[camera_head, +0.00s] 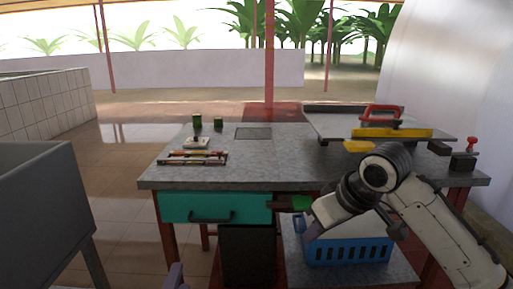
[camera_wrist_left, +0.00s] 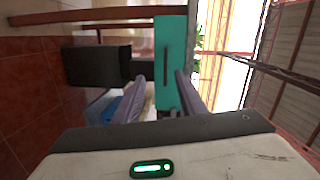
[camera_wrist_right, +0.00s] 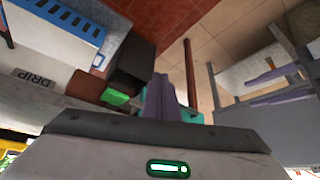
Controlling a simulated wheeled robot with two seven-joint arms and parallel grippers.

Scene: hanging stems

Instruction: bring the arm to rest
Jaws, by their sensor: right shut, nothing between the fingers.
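My right arm (camera_head: 435,215) comes in from the right in the head view, bent in front of the table, with its wrist by the table's front edge. Its shut, empty fingers show in the right wrist view, where my right gripper (camera_wrist_right: 160,82) lies near a green piece (camera_wrist_right: 116,97) and a dark box (camera_wrist_right: 133,62). The fingertips are hard to make out in the head view. My left gripper (camera_wrist_left: 160,77) has its two fingers apart with nothing held, facing the teal drawer (camera_wrist_left: 168,60). Only a finger of it seems to show at the head view's bottom edge.
The grey table (camera_head: 270,165) carries a rack of stems (camera_head: 192,158), small green blocks (camera_head: 197,121) and a tray (camera_head: 330,125) with a red-handled tool (camera_head: 382,113). A blue crate (camera_head: 348,252) stands on the lower shelf. A grey bin (camera_head: 40,205) stands left, with open floor between.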

